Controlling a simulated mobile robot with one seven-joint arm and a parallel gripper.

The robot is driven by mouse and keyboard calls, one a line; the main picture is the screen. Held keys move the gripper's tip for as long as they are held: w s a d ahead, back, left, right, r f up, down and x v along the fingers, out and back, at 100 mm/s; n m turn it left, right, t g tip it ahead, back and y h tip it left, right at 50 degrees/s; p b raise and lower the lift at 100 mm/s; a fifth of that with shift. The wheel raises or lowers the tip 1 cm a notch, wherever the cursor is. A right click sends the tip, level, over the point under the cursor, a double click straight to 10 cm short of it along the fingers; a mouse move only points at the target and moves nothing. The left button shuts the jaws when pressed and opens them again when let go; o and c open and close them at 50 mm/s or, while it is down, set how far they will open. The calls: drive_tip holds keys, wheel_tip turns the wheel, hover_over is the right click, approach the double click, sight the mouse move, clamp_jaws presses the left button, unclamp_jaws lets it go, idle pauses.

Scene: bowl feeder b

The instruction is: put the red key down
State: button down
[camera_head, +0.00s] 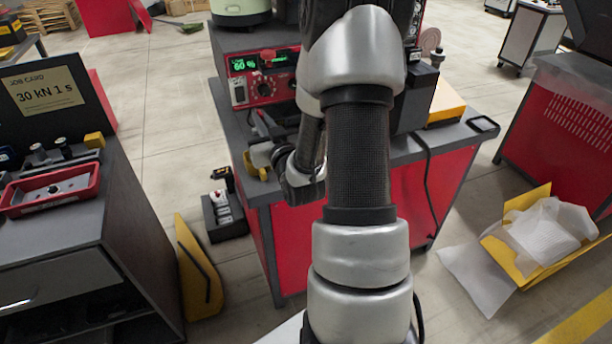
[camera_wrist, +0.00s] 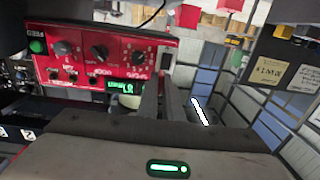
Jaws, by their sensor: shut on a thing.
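My gripper (camera_wrist: 163,84) shows in the wrist view with its two narrow fingers close together. It is shut on a small red key (camera_wrist: 166,61) at the fingertips, in front of the red control panel (camera_wrist: 90,55). The key is hard to tell apart from the panel behind it, and I cannot tell whether it touches the panel. In the head view my arm hides much of the gripper. The same red control unit (camera_head: 243,92), with a green lit display, stands on the middle bench there.
The middle bench (camera_head: 462,135) has a dark grey top and red sides. At the left, a dark bench (camera_head: 40,238) bears a red tray (camera_head: 14,204) and a job card (camera_head: 48,90). A yellow box (camera_head: 513,268) with white wrapping lies on the floor at right.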

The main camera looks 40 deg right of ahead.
drive_tip(key=shift+m+h, duration=0.4)
drive_tip(key=shift+h, duration=0.1)
drive_tip(key=d+f+b, duration=0.1)
drive_tip(key=f, duration=0.2)
drive_tip(key=s+d+f+b, duration=0.1)
drive_tip(key=d+f+b, duration=0.1)
drive_tip(key=f, duration=0.2)
drive_tip(key=s+d+f+b, duration=0.1)
drive_tip(key=f, duration=0.3)
drive_tip(key=shift+s+d+f, duration=0.1)
drive_tip(key=shift+d+f, duration=0.15)
drive_tip(key=shift+d, duration=0.1)
drive_tip(key=shift+f+b, duration=0.8)
drive_tip(key=shift+f, duration=1.35)
drive_tip(key=shift+f+b, duration=0.25)
drive_tip(key=shift+b, duration=0.05)
drive_tip(key=c, duration=2.2)
unclamp_jaws()
drive_tip(key=shift+r, duration=0.1)
